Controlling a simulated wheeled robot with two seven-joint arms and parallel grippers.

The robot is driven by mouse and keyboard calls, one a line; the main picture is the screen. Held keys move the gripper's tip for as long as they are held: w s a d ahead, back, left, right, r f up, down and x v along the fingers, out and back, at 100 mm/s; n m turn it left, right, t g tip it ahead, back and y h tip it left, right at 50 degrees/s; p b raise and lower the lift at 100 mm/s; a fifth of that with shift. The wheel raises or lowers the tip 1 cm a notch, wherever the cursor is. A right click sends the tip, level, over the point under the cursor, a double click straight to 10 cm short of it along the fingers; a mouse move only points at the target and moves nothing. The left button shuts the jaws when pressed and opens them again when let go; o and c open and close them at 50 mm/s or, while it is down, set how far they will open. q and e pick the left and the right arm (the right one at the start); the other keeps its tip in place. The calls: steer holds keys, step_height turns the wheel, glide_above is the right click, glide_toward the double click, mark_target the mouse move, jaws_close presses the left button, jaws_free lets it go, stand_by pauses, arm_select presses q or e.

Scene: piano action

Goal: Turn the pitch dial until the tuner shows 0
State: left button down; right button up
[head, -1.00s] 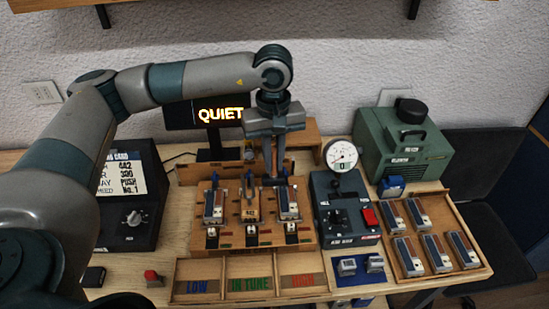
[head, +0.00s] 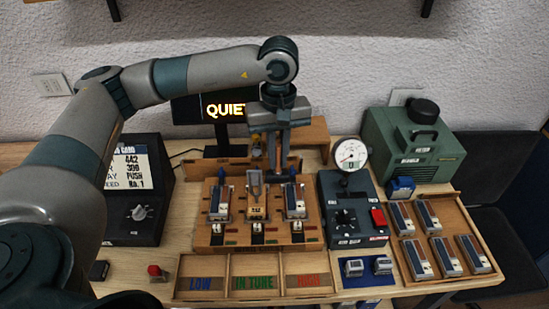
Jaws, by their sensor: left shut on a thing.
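A display (head: 220,110) at the back reads "QUIET", its right end partly covered by my arm. A dark box (head: 130,232) at the left carries a round knob (head: 138,212) below a card; its small label is not readable, so I cannot tell if it is the pitch dial. My left gripper (head: 278,170) points down over the back of the wooden key stand (head: 256,238), between the middle and right units. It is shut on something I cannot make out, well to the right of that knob. My right gripper is not in view.
A dark box (head: 352,232) with a dial, red button and round gauge (head: 350,155) stands right of the stand. A tray (head: 452,277) of several parts and a green machine (head: 410,150) lie beyond. Labelled bins (head: 243,262) are in front; a red button (head: 157,272) sits front left.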

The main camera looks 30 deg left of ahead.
arm_select(q)
steer(key=shift+w+d+b, duration=0.25)
steer(key=shift+w+d, duration=0.15)
steer(key=shift+d, duration=0.2)
steer(key=shift+w+d+b, duration=0.2)
steer(key=shift+w+d, duration=0.15)
steer(key=shift+d, duration=0.25)
steer(key=r, duration=0.1)
steer(key=d+r+p, duration=0.1)
steer(key=r, duration=0.1)
steer(key=w+r, duration=0.1)
steer(key=r, duration=0.1)
steer(key=shift+d, duration=0.3)
steer(key=shift+f, duration=0.1)
stand_by(3.8)
